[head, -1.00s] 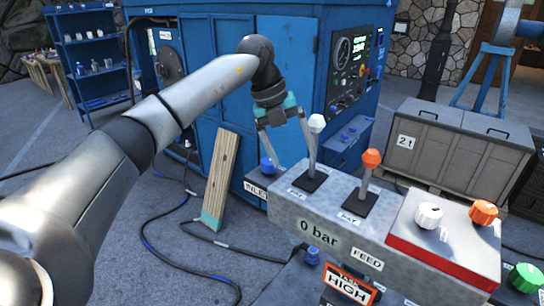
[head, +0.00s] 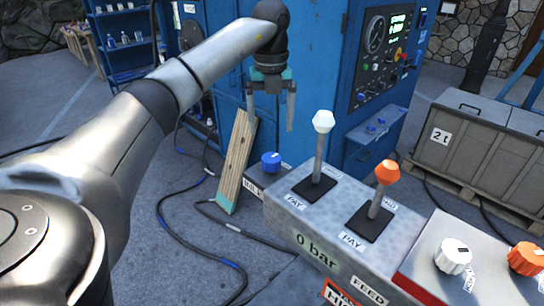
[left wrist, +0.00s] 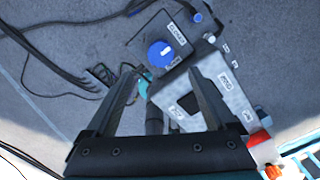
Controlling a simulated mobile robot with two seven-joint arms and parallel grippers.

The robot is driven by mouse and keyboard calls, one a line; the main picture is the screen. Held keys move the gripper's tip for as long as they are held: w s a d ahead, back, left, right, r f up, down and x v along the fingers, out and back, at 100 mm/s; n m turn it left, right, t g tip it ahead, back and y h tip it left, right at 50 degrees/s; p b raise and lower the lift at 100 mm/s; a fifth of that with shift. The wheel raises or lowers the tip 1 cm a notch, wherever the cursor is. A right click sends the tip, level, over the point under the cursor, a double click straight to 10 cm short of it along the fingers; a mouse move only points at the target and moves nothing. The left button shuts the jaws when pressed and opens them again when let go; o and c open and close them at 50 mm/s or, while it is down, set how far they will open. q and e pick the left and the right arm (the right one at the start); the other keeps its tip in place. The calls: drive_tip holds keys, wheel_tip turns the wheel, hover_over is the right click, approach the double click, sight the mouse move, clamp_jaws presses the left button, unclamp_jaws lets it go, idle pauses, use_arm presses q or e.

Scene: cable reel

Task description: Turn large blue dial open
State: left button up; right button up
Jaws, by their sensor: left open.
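The blue dial (head: 271,162) sits on a small dark box behind the left end of the grey control console in the head view. In the left wrist view the blue dial (left wrist: 161,54) shows from above with a white mark across it, and a label beside it reads like "CLOSED". My left gripper (head: 270,118) points down above and a little behind the dial, apart from it. In the left wrist view its two fingers (left wrist: 160,88) are spread with nothing between them. My right gripper is not in view.
A white-topped lever (head: 323,122) and an orange-topped lever (head: 386,173) stand on the console (head: 290,222), close right of the dial. A wooden plank (head: 236,160) leans on the blue cabinet (head: 310,70). Cables (head: 165,225) lie on the floor.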

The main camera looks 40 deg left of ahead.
sight(271, 157)
use_arm(q)
wheel_tip(271, 157, down, 9)
drive_tip(key=shift+r+p, duration=0.1)
drive_tip(key=shift+p, duration=0.4)
drive_tip(key=shift+f, duration=0.45)
drive_tip(key=shift+w, duration=0.1)
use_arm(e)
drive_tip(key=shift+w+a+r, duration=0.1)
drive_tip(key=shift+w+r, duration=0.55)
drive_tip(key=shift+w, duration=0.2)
use_arm(q)
drive_tip(key=c, duration=1.4)
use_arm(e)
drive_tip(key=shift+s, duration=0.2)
